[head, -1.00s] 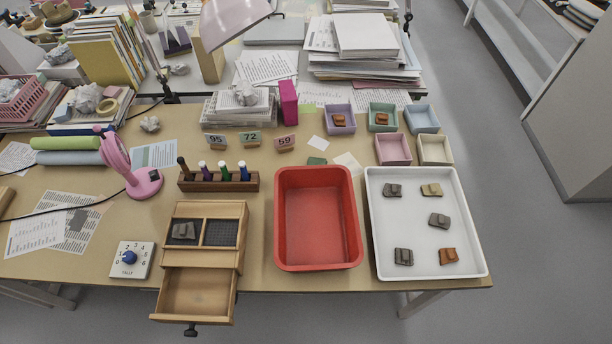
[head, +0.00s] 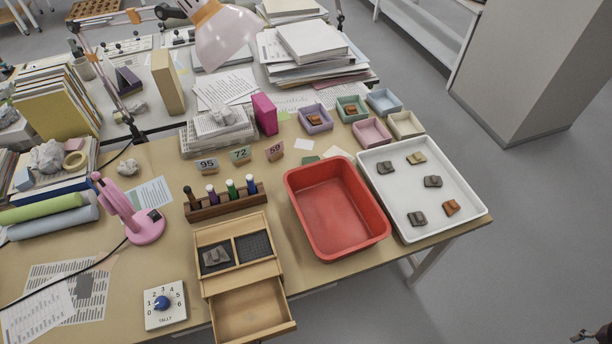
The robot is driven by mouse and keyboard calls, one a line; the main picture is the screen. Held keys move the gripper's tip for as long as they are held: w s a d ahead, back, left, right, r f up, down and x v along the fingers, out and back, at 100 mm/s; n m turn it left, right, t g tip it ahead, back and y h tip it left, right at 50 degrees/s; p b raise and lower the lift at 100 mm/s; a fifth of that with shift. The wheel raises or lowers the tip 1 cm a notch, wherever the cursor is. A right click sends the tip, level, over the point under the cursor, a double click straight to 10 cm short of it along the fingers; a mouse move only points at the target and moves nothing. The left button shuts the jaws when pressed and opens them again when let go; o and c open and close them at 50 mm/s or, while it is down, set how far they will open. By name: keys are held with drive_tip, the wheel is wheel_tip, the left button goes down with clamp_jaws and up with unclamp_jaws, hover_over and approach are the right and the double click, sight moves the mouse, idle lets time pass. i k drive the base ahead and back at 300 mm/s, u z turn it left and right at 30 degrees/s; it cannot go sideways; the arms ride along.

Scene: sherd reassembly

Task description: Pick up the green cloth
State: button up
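What seems to be the tip of my gripper (head: 590,335) shows at the bottom right corner, far from the green piece and off the table. Most of it is cut off, so its opening is hidden.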

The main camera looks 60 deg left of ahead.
sight(311, 159)
drive_tip(key=k, duration=0.45)
drive_tip(key=u, duration=2.5)
drive_tip(key=i, duration=0.55)
drive_tip(key=z, duration=0.2)
